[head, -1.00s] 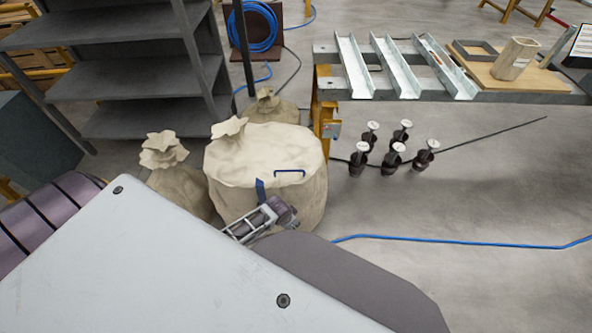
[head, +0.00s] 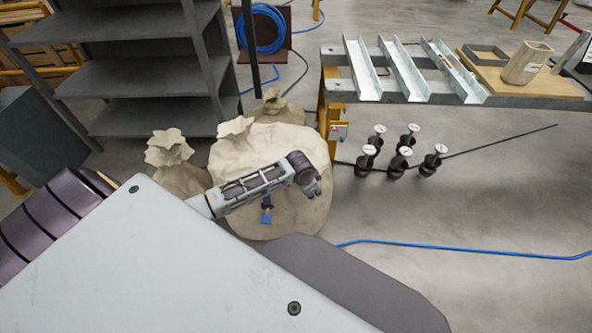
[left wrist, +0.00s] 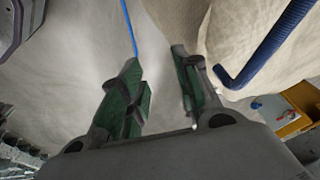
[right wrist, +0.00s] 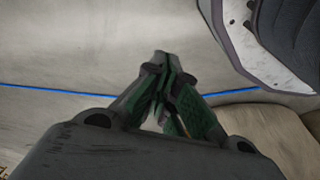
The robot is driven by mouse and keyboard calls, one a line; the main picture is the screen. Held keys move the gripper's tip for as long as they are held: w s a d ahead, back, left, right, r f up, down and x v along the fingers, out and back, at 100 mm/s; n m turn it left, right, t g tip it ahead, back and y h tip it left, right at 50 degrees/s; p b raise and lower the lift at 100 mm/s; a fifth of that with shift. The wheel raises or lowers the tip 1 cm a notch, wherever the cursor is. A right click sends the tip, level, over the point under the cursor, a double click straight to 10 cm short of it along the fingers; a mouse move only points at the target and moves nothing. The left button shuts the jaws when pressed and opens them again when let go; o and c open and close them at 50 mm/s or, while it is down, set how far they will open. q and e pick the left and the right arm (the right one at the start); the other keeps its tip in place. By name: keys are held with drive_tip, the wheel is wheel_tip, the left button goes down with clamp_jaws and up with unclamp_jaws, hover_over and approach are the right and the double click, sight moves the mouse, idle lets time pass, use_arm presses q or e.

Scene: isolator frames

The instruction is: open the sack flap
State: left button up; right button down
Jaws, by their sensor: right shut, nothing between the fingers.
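The large beige sack (head: 312,215) stands on the floor, its flap facing up. A blue strap (head: 266,212) hangs at its near side.
Smaller tied sacks (head: 170,165) (head: 275,105) stand left of and behind the large one. A grey shelf (head: 140,75) is behind left. A bench with metal channels (head: 405,70) is at the back right, with several dark pieces (head: 397,165) before it. A blue hose (head: 450,250) crosses otherwise clear floor.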

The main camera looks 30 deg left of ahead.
use_arm(q)
drive_tip(key=a+r+m+g+y+b, duration=0.1)
drive_tip(key=a+r+m, duration=0.1)
drive_tip(key=r, duration=0.7)
drive_tip(key=a+r+m+g+y+b, duration=0.1)
drive_tip(key=a+r+m+b, duration=0.1)
drive_tip(key=a+r, duration=0.3)
wheel_tip(320, 180, up, 4)
drive_tip(key=shift+a+r+m, duration=0.1)
drive_tip(key=shift+a+m, duration=0.05)
drive_tip(key=shift+m, duration=0.15)
use_arm(e)
drive_tip(key=shift+s+a+f, duration=0.15)
drive_tip(key=shift+a+f, duration=0.1)
drive_tip(key=shift+a, duration=0.35)
drive_tip(key=shift+s+a+f, duration=0.15)
drive_tip(key=shift+a+f, duration=0.05)
drive_tip(key=shift+a, duration=0.35)
use_arm(q)
drive_tip(key=shift+f, duration=0.2)
use_arm(e)
drive_tip(key=shift+r, duration=0.1)
